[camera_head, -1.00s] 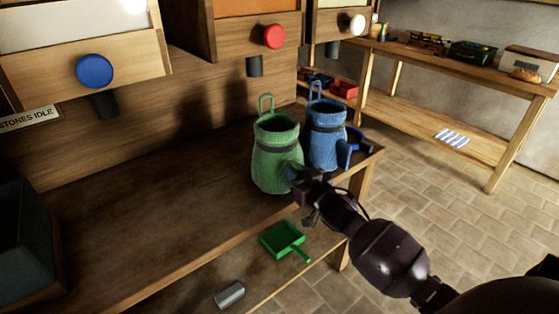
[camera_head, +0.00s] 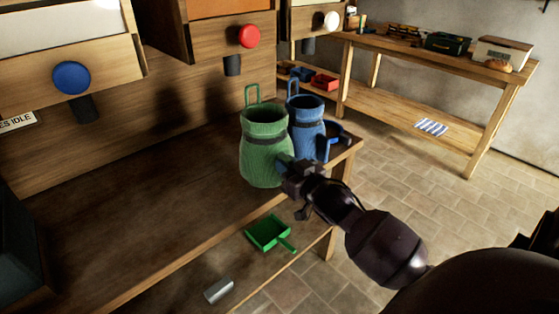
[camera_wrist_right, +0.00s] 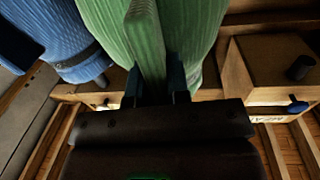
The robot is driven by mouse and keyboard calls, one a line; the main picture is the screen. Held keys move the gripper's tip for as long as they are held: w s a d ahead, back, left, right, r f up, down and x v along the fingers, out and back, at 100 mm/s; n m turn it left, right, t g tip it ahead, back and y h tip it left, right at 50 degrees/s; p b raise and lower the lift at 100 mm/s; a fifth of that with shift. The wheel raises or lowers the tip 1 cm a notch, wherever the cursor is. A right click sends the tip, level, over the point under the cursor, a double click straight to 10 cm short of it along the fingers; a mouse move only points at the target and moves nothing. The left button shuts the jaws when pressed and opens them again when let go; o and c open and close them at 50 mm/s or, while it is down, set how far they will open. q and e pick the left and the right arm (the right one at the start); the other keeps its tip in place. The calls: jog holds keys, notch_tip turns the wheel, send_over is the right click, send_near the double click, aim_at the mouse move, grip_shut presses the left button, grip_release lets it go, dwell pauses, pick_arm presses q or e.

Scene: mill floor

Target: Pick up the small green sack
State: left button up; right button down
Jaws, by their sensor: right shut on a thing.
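The small green sack (camera_head: 263,152) is upright at the bench's right part, open at the top with a wire loop and a dark band. Its base appears to rest on the bench; I cannot tell of any gap. My right gripper (camera_head: 288,171) is at its right side, shut on a green tab of the sack. In the right wrist view the tab sits between the fingers (camera_wrist_right: 156,85), with the green sack (camera_wrist_right: 200,30) behind it. A blue sack (camera_head: 306,128) stands close behind to the right. My left gripper is not in view.
The wooden bench (camera_head: 150,190) is clear left of the sacks. A green scoop (camera_head: 268,232) and a grey cylinder (camera_head: 218,291) lie lower down in front. Wooden bins with blue (camera_head: 71,78) and red (camera_head: 249,36) knobs stand behind. A side table (camera_head: 430,60) is at back right.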

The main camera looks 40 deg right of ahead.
jog(key=s+p, duration=0.1)
jog(key=s, duration=1.2)
jog(key=w+a+r, duration=0.1)
jog(key=w+a, duration=0.1)
jog(key=a, duration=0.6)
jog(key=w+a+r, duration=0.1)
jog(key=w+a, duration=0.1)
jog(key=a, duration=0.7)
jog(key=shift+w+a+p, duration=0.15)
jog(key=shift+p, duration=0.3)
